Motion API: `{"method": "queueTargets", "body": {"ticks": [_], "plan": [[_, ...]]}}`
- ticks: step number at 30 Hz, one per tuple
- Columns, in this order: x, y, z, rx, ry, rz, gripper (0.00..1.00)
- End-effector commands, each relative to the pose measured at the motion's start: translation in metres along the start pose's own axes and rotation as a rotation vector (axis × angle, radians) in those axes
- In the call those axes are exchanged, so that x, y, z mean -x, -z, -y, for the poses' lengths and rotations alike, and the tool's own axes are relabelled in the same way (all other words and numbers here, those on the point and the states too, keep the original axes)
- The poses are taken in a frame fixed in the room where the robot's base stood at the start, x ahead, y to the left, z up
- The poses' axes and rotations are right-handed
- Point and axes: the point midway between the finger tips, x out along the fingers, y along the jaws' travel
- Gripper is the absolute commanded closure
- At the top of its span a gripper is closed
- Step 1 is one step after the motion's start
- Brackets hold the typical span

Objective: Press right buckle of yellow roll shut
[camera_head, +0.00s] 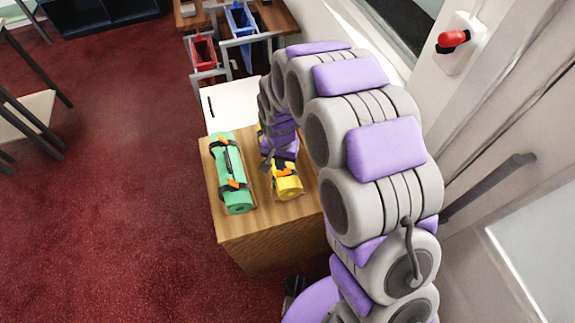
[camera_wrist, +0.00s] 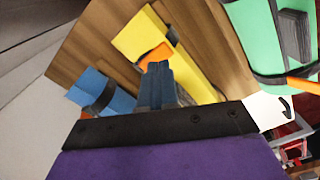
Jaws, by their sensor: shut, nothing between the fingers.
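The yellow roll (camera_head: 289,188) lies on the wooden counter, partly hidden behind my arm in the head view. A dark strap and an orange buckle (camera_head: 285,173) show at its near end. In the wrist view the yellow roll (camera_wrist: 142,31) runs diagonally, with an orange buckle (camera_wrist: 153,56) beside a dark strap. My gripper (camera_wrist: 158,66) is shut and empty, its fingertips overlapping the edge of that buckle in the picture. I cannot tell whether they touch it or whether the buckle is closed. The other part of the roll is hidden behind my fingers.
A green roll (camera_head: 230,165) with dark straps and orange buckles lies to the left on the wooden counter (camera_head: 262,222). A blue roll (camera_wrist: 100,90) with a dark strap lies on the other side of the yellow one. Red (camera_head: 203,52) and blue (camera_head: 240,18) bins stand behind.

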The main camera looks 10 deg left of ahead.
Motion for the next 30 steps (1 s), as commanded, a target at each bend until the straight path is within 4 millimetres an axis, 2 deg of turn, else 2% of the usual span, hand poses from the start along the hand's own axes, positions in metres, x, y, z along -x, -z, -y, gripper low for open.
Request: {"method": "queueTargets", "body": {"ticks": [21,30], "plan": [[0.054,0.001,0.001,0.0,0.002,-0.003,1.0],[0.057,0.0,0.0,0.0,0.001,0.0,1.0]]}}
